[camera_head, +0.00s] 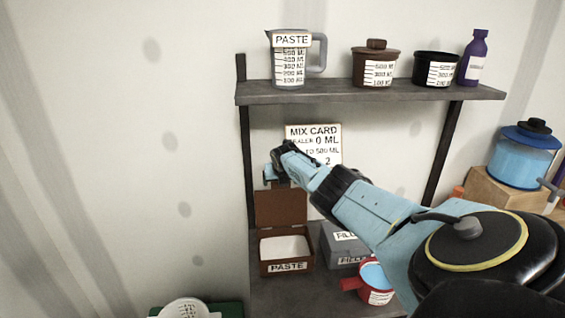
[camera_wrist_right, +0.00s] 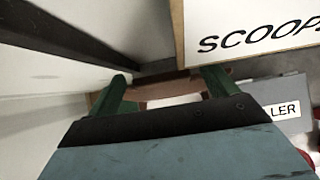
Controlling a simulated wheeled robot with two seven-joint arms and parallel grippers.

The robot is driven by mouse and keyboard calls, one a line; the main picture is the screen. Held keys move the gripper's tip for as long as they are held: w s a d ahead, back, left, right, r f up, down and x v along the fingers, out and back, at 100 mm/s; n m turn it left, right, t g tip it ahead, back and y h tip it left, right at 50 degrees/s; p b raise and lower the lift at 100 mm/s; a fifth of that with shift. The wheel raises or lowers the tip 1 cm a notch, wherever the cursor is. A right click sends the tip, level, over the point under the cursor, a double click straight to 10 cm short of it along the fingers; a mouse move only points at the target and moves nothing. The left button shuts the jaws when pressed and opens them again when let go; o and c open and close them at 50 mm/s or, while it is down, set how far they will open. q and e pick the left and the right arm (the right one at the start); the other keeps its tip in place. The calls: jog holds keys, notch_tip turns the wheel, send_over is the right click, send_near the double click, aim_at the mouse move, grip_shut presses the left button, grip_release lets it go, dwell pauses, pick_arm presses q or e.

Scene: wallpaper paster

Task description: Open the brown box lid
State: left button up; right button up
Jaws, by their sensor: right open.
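The brown box (camera_head: 286,267), labelled PASTE, stands on the lower shelf with white content showing inside. Its lid (camera_head: 282,208) stands raised at the back of the box, so the box is open. My right gripper (camera_head: 275,174) is above the lid, in front of the wall. In the right wrist view my right gripper (camera_wrist_right: 166,82) has its two green fingers spread apart. A brown edge shows between and beyond them, likely the lid (camera_wrist_right: 160,90); I cannot tell whether they touch. My left gripper is not in view.
A grey filler box (camera_head: 345,248) stands right of the brown box, with a red cup (camera_head: 375,284) in front. The mix card (camera_head: 325,136) is on the wall close to my right gripper. The upper shelf (camera_head: 370,92) holds a jug and several containers.

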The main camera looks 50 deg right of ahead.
jog(key=p+v, duration=0.4)
jog(key=v, duration=0.9)
dwell(0.5)
